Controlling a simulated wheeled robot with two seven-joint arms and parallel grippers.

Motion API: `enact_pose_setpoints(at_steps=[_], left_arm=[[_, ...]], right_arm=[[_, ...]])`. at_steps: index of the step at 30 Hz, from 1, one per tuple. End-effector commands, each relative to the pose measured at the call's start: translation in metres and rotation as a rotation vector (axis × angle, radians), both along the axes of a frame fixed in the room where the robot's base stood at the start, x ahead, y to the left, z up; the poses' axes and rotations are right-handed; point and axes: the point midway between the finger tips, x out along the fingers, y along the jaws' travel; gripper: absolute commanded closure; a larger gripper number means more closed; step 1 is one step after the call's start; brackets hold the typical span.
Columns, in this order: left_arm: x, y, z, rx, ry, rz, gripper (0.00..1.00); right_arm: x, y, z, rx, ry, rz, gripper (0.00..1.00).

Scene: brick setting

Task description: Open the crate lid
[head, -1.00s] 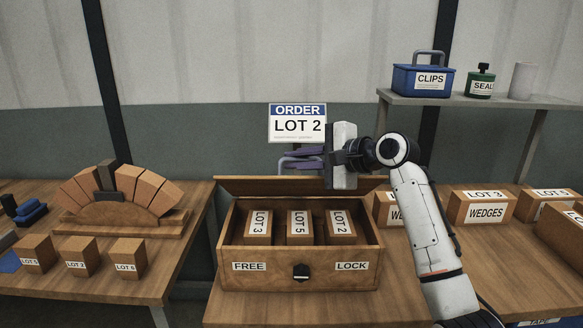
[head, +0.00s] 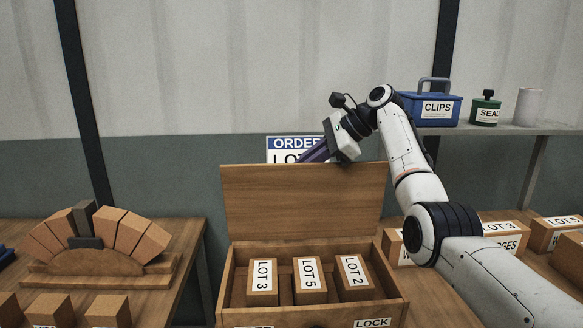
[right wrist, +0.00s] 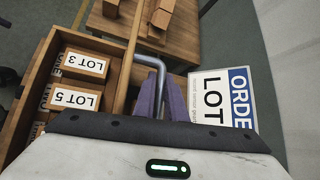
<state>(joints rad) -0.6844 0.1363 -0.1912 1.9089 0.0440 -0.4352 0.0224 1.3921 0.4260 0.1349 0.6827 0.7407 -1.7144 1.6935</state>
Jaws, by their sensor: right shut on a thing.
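In the right wrist view the lid (right wrist: 127,70) is seen nearly edge-on. My right gripper (head: 314,152) is at the lid's top edge, reaching behind it. In the right wrist view its purple fingers (right wrist: 160,98) are shut on a grey bent metal handle (right wrist: 172,59) beside the lid. The grip itself is partly hidden. My left gripper is not in view.
Blocks marked LOT 3 (head: 262,281), LOT 5 (head: 309,279) and LOT 2 (head: 353,277) sit in the crate. An ORDER sign (head: 285,145) stands behind the lid. A shelf (head: 490,129) with a blue CLIPS box (head: 432,107) is at right. A block arch (head: 95,240) stands left.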

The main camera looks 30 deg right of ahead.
Motion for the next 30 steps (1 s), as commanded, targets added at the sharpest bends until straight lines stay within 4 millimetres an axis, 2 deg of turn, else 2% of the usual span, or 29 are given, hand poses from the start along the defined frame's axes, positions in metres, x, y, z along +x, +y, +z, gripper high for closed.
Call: enact_pose_setpoints(at_steps=[17,18,21,30], left_arm=[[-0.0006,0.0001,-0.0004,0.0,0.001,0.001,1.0],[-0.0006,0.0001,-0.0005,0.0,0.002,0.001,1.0],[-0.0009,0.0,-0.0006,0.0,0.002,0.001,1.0],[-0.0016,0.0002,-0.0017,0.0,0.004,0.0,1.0]], right_arm=[[-0.0037,-0.0029,-0.0031,0.013,0.035,0.0,1.0],[-0.0038,-0.0028,-0.0032,0.013,0.035,0.0,0.88],[-0.0038,-0.0028,-0.0033,0.013,0.035,0.0,0.71],[-0.0049,-0.0046,-0.0003,0.012,0.032,-0.001,0.71]])
